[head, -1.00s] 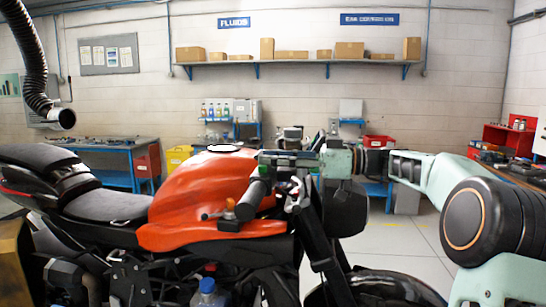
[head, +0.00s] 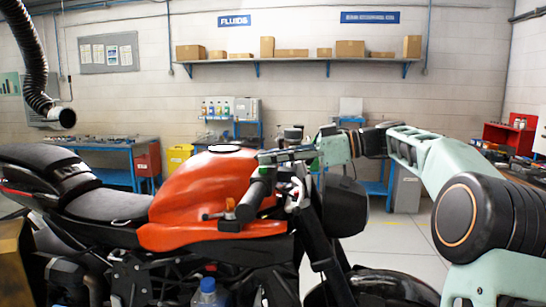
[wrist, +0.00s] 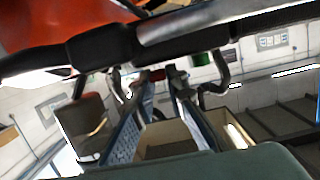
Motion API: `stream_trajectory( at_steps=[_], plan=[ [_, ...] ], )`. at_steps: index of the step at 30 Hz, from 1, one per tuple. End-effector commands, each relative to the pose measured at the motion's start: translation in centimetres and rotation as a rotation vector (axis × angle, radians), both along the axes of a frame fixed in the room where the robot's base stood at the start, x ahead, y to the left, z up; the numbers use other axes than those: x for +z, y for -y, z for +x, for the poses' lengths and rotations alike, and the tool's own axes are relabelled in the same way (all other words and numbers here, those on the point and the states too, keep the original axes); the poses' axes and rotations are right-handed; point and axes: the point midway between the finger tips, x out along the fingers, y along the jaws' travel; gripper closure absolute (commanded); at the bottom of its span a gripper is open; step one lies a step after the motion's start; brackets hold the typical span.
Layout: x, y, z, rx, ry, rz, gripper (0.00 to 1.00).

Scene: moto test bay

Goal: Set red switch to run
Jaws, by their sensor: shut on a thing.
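The orange motorcycle (head: 195,195) stands across the middle of the head view, its handlebar grip (head: 252,198) pointing toward me. My gripper (head: 268,157) reaches in from the right, just above the handlebar. In the wrist view my gripper's fingers (wrist: 160,76) are close together by the handlebar (wrist: 105,45). A small red part, seemingly the red switch (wrist: 157,74), shows between the fingertips. My gripper is shut on it. The switch is hidden in the head view, and its setting cannot be read.
The mirror-like dark headlamp (head: 345,207) lies below my wrist. A black hose (head: 32,60) hangs at the upper left. A shelf of boxes (head: 300,61) and workbenches (head: 100,143) stand behind. Open floor (head: 395,235) lies right of the motorcycle.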

Motion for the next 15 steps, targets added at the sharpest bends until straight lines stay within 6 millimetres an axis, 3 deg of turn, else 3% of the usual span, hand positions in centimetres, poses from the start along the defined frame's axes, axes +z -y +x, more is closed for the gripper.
stream_trajectory(
  at_steps=[6,15],
  plan=[
    [0.40,-0.20,0.02,0.001,-0.024,-0.125,1.00],
    [0.13,-0.14,0.04,-0.001,-0.030,-0.143,1.00]
  ],
)
